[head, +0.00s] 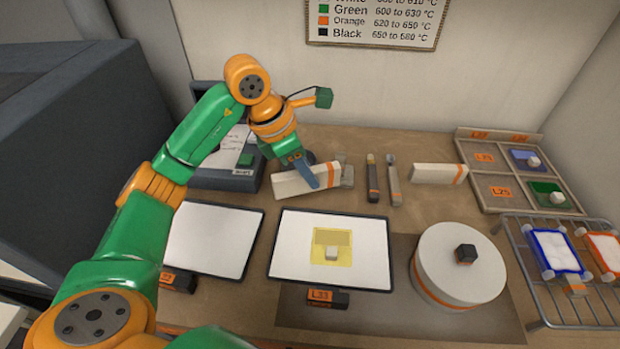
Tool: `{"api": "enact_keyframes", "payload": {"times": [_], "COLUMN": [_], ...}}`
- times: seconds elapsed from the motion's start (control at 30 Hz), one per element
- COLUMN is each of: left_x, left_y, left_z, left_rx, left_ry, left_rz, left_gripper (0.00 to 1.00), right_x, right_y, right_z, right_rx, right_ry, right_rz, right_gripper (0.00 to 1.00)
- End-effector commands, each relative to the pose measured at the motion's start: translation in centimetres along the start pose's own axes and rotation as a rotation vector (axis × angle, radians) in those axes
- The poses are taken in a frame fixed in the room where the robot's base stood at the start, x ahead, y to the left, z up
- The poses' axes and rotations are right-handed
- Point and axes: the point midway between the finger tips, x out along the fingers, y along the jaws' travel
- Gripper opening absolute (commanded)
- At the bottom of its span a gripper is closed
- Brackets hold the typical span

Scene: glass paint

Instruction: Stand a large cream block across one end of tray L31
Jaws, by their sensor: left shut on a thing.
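My left gripper (308,174) reaches in from the left and is shut on a large cream block (288,184) with an orange stripe near its right end. The block is behind the light panels; I cannot tell whether it touches the bench. A second cream block (430,173) with an orange stripe lies at the back right of the bench. I cannot read an L31 label on any tray. The middle panel (290,250) has a label (320,296) reading L33 and carries a yellow sheet with a small pale block. My right gripper is not in view.
A round white drum (445,262) with a black cube (466,254) is at front right. A wire rack (530,300) with blue- and orange-framed trays and a compartmented tray (485,182) lie at right. A left panel (205,240) lies near my arm.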

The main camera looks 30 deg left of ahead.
Motion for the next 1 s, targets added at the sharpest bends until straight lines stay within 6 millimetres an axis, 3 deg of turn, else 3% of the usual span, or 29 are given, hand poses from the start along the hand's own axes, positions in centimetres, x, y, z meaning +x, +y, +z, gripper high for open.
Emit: {"api": "enact_keyframes", "payload": {"times": [0.1,0.3,0.5,0.83,0.87,0.93,1.0], "left_x": [2.1,4.3,7.2,7.8,7.7,7.6,7.6], "left_y": [1.7,3.4,3.5,3.6,3.6,3.6,3.6], "left_z": [-0.4,-0.8,-2.0,-2.2,-2.2,-2.2,-2.1], "left_rx": [-0.004,-0.001,0.002,0.003,0.003,0.003,0.003], "left_ry": [0.003,0.001,0.001,-0.001,-0.001,-0.001,-0.001], "left_rz": [-0.004,-0.002,-0.002,0.001,0.001,0.001,0.001], "left_gripper": [0.0,0.0,0.0,0.0,0.35,0.54,0.57], "right_x": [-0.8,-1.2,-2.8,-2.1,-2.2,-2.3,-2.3], "right_y": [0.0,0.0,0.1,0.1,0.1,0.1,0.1], "right_z": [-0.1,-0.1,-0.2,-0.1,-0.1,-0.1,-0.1], "right_rx": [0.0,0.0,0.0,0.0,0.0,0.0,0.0], "right_ry": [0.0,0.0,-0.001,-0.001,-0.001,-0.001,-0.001], "right_rz": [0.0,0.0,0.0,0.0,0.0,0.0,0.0], "right_gripper": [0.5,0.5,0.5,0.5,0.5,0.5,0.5]}}
